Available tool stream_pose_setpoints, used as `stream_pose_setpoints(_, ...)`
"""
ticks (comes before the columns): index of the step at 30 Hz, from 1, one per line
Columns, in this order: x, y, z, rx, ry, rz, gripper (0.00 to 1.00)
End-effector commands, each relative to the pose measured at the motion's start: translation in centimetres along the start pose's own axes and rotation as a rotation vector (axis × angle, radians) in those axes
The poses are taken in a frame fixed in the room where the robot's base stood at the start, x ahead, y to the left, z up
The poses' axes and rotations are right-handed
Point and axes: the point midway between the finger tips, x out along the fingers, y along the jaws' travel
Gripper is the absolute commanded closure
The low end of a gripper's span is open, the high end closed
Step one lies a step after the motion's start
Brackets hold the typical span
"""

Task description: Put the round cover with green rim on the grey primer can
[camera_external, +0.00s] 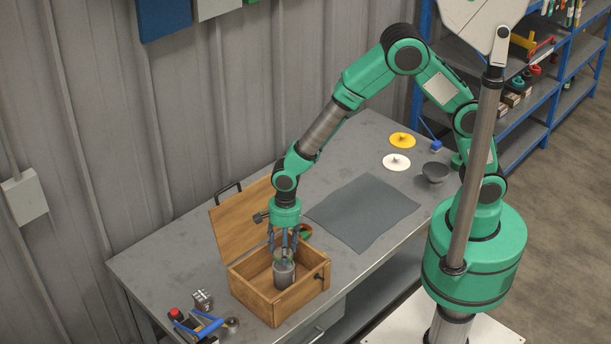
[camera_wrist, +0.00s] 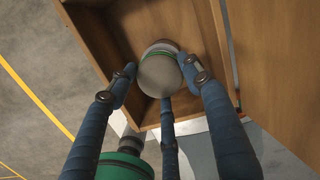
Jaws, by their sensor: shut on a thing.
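The grey primer can (camera_external: 284,276) stands upright inside the open wooden box, in the external view. The round cover with green rim (camera_wrist: 158,74) shows in the wrist view as a grey disc with a green edge, at the can's top. My gripper (camera_external: 284,246) points down into the box, its blue fingers shut around the cover. In the wrist view the fingers (camera_wrist: 162,82) are on several sides of the disc. Whether the cover is seated on the can or slightly above it, I cannot tell. The cover hides most of the can in the wrist view.
The wooden box (camera_external: 262,308) has its lid (camera_external: 236,222) tilted open at the back. A grey mat (camera_external: 362,210) lies to the right. Beyond it are a yellow disc (camera_external: 402,140), a white disc (camera_external: 396,162) and a dark bowl (camera_external: 435,173). Tools (camera_external: 203,326) lie at the front left.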

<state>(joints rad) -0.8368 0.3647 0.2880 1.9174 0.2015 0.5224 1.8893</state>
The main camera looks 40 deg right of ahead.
Motion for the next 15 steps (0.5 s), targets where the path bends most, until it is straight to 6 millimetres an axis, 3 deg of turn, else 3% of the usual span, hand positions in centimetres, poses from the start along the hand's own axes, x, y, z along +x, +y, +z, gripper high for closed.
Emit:
stream_pose_setpoints(9,3.1,0.1,-0.4,-0.001,0.001,0.002,0.81)
stream_pose_setpoints(15,3.4,0.0,-0.4,-0.001,0.0,0.001,0.81)
